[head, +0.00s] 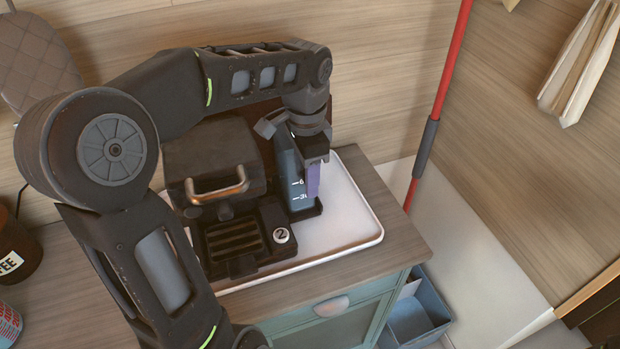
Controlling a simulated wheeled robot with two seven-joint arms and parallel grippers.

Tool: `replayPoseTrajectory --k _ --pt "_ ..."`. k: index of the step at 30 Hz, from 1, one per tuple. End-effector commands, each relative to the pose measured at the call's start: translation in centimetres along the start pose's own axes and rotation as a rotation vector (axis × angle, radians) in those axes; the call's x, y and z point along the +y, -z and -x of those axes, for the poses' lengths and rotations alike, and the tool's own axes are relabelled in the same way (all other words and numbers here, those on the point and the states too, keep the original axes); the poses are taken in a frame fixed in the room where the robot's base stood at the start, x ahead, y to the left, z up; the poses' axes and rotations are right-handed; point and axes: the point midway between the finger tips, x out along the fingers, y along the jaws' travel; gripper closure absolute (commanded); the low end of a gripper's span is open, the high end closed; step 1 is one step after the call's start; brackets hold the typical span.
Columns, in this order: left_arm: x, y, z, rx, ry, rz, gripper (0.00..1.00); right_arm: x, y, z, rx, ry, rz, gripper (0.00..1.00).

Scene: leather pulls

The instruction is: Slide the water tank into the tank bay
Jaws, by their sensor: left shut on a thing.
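The water tank (291,177) is a dark bluish translucent box with white level marks, upright at the right side of the dark coffee machine (207,157). My left gripper (312,178) reaches down from above and is shut on the tank's right side, at a purple part. The tank bay (306,213) shows only as a dark base edge under the tank. The tank appears in or just above it; I cannot tell if it is fully seated, as my gripper hides part of it. My right gripper is not in view.
The machine stands on a white tray (359,233) on a wooden-topped cabinet (412,239). A blue bin (418,315) sits below at the right. A red pole (450,75) leans behind. A coffee jar (15,248) and a can (8,325) stand at the left.

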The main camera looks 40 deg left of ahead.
Motion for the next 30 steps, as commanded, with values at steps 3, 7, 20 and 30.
replayPoseTrajectory --k 3,7,20,30 --pt "-0.08 0.05 -0.56 0.002 0.002 0.000 1.00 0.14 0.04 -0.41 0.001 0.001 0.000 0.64" --pt "-0.08 0.07 -0.82 0.002 0.003 0.000 1.00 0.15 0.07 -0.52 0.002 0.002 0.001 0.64" --pt "-0.05 0.07 -0.88 0.002 0.003 0.000 0.51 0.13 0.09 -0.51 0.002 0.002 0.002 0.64" --pt "-0.01 0.02 -0.98 0.001 0.000 0.000 0.29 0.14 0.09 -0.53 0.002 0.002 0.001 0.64"
